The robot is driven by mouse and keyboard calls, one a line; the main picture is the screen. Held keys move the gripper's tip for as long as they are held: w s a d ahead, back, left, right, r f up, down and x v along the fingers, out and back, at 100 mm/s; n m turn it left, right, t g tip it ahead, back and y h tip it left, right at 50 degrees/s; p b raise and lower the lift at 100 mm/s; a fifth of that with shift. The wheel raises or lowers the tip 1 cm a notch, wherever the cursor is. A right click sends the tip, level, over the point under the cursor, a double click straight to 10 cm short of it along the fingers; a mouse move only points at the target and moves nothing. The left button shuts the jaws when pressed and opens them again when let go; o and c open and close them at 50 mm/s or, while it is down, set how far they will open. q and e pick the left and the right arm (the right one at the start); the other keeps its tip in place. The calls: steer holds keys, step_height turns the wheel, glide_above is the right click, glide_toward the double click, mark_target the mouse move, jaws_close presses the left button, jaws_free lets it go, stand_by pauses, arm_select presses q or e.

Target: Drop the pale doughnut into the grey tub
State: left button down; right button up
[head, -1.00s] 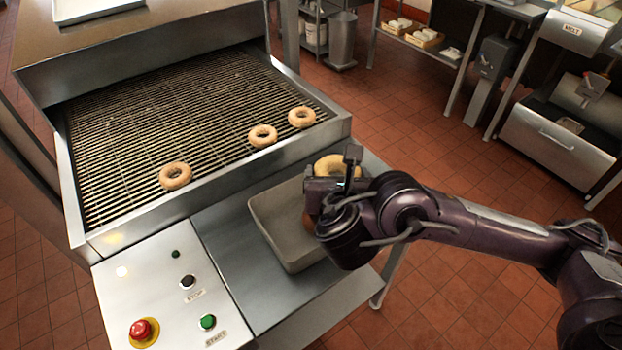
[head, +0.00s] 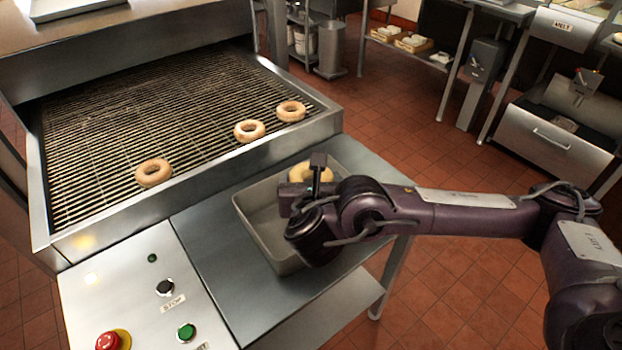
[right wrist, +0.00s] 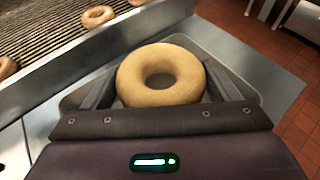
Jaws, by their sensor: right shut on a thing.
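The pale doughnut (right wrist: 161,75) is held in my right gripper (right wrist: 160,90), between its two fingers, in the right wrist view. In the head view the doughnut (head: 318,172) shows partly behind my right gripper (head: 308,185). The grey tub (head: 254,232) stands on the steel side table below; my gripper and arm hide much of its right part. The doughnut appears above the tub's far part, and the tub's rim shows around it in the wrist view. My left gripper is not in view.
Several doughnuts, such as the near one (head: 153,172), lie on the wire conveyor (head: 130,120) left of the tub. A control panel (head: 130,290) with buttons is in front. The side table (head: 215,255) has bare room beside the tub.

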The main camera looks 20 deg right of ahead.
steer(key=shift+f, duration=0.1)
steer(key=o, duration=0.6)
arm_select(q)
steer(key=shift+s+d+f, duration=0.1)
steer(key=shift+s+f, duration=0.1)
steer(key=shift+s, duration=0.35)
arm_select(e)
steer(key=o, duration=0.3)
arm_select(q)
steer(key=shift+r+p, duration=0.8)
steer(key=shift+p, duration=0.05)
arm_select(e)
steer(key=v, duration=0.8)
steer(key=shift+w+d, duration=0.1)
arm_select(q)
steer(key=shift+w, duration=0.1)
